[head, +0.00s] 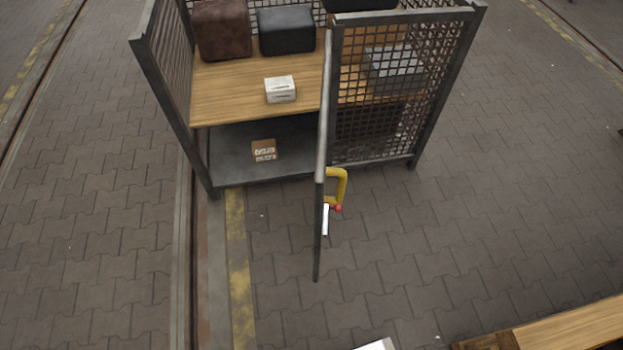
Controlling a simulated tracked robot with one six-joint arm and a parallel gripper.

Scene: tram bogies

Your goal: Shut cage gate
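The cage gate (321,150) stands open, swung out toward me and seen nearly edge-on. A yellow handle (341,186) sticks out on its right side, with a small red knob (338,208) and a white plate (325,220) below. The cage (203,165) is a dark metal frame with mesh sides; its left front half is open. A mesh panel (400,85) closes its right front half. My gripper does not show in this view.
Inside, a wooden shelf (225,95) holds a brown case (221,30), a black case (286,30) and a white box (280,89); a cardboard box (264,150) lies below. A rail (183,270) runs left. A wooden surface (570,328) is at lower right. The paving around the gate looks clear.

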